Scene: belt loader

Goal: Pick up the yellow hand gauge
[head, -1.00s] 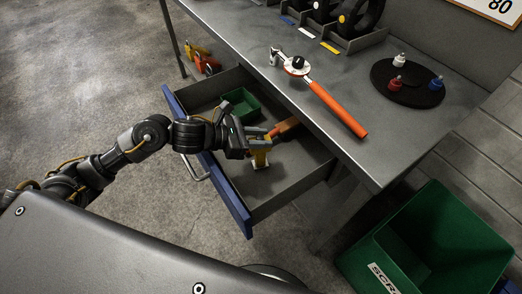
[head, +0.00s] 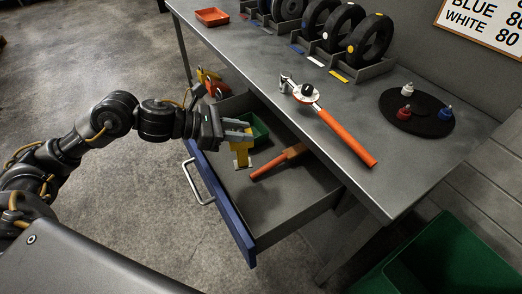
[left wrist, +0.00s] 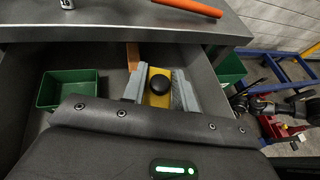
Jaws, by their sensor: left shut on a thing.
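The yellow hand gauge (head: 241,155) is held in my left gripper (head: 240,136), above the open drawer (head: 248,215). In the left wrist view the gauge (left wrist: 158,98) sits between the two grey fingers, with a black round knob on its top. The gripper is shut on it. The gauge hangs with its lower end pointing down, apart from the drawer floor as far as I can tell. My right gripper is not in view.
The drawer holds a green bin (head: 258,128) and an orange-handled tool (head: 278,162). On the bench lie a torque wrench with an orange handle (head: 346,138) and a black round mat (head: 436,124) with small bottles. A green scrap bin (head: 440,262) stands at lower right.

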